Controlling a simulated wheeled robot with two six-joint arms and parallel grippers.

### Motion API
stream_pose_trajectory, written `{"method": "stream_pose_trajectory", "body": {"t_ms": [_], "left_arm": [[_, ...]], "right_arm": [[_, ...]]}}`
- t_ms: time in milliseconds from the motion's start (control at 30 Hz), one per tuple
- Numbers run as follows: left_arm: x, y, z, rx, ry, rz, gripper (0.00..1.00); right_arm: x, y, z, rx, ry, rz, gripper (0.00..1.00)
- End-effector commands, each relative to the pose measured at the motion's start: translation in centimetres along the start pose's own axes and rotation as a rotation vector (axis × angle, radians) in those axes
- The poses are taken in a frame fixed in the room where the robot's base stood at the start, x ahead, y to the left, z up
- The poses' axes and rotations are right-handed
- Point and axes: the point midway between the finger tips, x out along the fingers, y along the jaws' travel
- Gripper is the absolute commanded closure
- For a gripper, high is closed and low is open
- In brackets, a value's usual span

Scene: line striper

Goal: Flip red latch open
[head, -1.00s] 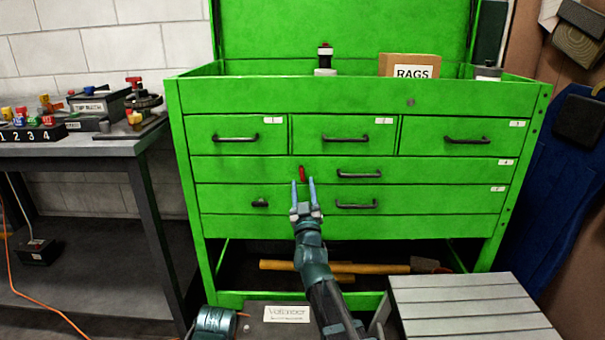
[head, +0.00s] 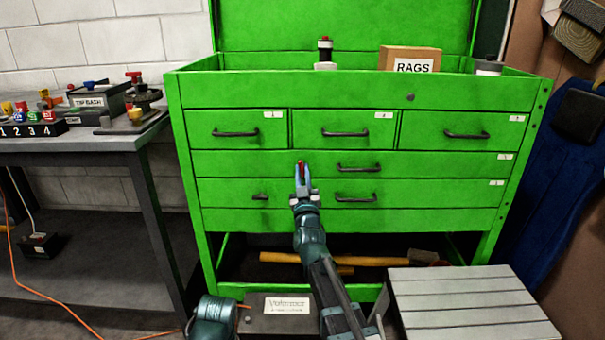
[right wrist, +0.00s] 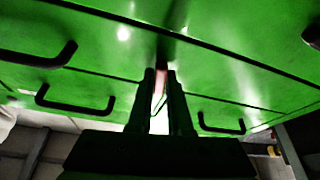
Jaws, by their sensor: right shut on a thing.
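The red latch (head: 300,167) is a small red piece on the front of the green tool chest (head: 380,99), left of the handle on the wide upper drawer. My right gripper (head: 302,174) is shut on the latch, with a fingertip on either side of it. In the right wrist view the latch (right wrist: 159,82) shows as a pale reddish strip between the dark fingers (right wrist: 160,95). The fingers hide its lower part in the head view. I do not see my left gripper; a teal part of my body shows at the bottom of the head view.
Black drawer handles (head: 358,168) stick out around the latch. A grey slatted step (head: 465,300) stands low at the right. A workbench (head: 80,145) with parts is at the left. A rags box (head: 410,60) sits on top.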

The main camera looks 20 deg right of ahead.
Motion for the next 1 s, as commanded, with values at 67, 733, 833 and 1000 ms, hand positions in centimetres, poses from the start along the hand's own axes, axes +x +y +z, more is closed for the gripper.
{"method": "stream_pose_trajectory", "body": {"t_ms": [67,733,833,1000], "left_arm": [[0.0,0.0,0.0,0.0,0.0,0.0,0.5],[0.21,0.02,-0.01,-0.001,0.0,0.0,0.5],[0.2,0.02,-0.01,-0.001,0.0,0.0,0.5],[0.2,0.02,-0.01,-0.001,0.0,0.0,0.5]], "right_arm": [[0.0,-0.03,0.0,0.0,0.0,-0.001,1.0],[0.02,-0.18,-0.05,0.216,0.001,0.091,1.0],[0.02,-0.17,-0.05,0.216,0.001,0.09,1.0],[0.03,-0.17,-0.04,0.216,0.001,0.09,0.65]]}}
